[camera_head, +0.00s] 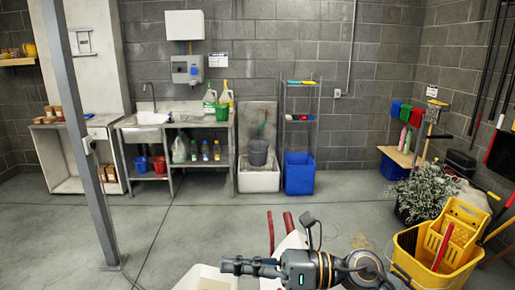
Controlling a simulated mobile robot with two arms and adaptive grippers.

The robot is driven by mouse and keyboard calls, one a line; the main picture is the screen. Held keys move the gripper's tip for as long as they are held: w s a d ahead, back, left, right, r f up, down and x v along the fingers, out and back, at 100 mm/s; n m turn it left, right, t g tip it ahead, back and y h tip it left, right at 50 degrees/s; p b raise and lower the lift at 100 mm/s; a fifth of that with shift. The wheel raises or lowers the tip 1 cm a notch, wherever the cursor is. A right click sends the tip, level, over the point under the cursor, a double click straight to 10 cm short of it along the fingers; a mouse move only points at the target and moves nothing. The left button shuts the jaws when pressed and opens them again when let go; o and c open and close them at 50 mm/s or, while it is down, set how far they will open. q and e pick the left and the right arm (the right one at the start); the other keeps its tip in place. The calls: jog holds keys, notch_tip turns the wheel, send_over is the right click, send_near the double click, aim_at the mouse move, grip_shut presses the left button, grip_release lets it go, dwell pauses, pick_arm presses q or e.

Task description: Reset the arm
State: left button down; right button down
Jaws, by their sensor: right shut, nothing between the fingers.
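My right gripper (232,266) is at the bottom centre of the head view, with its arm coming in from the right. It points left, its fingers are shut, and nothing is between them. It is in front of a pale object (205,280) at the bottom edge, partly hidden by my arm; I cannot tell whether they touch. My left gripper is not in view.
A yellow mop bucket (408,262) stands close to my right arm, with a leafy plant (425,190) behind it. A grey post (82,140) rises at left. A blue bin (299,175) stands by the back wall. The middle floor is clear.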

jog(key=w+d+r+m+t+h, duration=0.1)
jog(key=w+d+m+t+h, duration=0.3)
jog(key=m+t, duration=0.65)
jog(key=w+d+r+m+t+h, duration=0.15)
jog(key=d+m+t, duration=0.55)
jog(key=m, duration=0.7)
jog(key=s+d+f+m+g+h, duration=0.1)
jog(key=d+f+m+h, duration=0.45)
jog(key=f+m, duration=0.2)
jog(key=d+f+m+g+h, duration=0.1)
jog(key=d+f+m+h, duration=0.3)
jog(key=f+m+h, duration=0.3)
jog(key=s+d+f+m+g, duration=0.2)
jog(key=s+f+m+g, duration=0.2)
jog(key=s+f+g, duration=0.55)
jog(key=s+d+f+m+g, duration=0.2)
jog(key=s+f+m+g, duration=0.15)
jog(key=s+f, duration=0.95)
jog(key=s+f+g, duration=0.1)
jog(key=s+f, duration=0.1)
jog(key=f, duration=0.9)
jog(key=s+f+g, duration=0.1)
jog(key=s+f, duration=0.1)
jog(key=f, duration=1)
jog(key=s+d+f, duration=0.2)
jog(key=s+f, duration=1.4)
jog(key=s, duration=0.1)
jog(key=shift+d+f+n+g, duration=0.2)
jog(key=shift+d+n+g, duration=0.1)
jog(key=shift+n+g, duration=0.05)
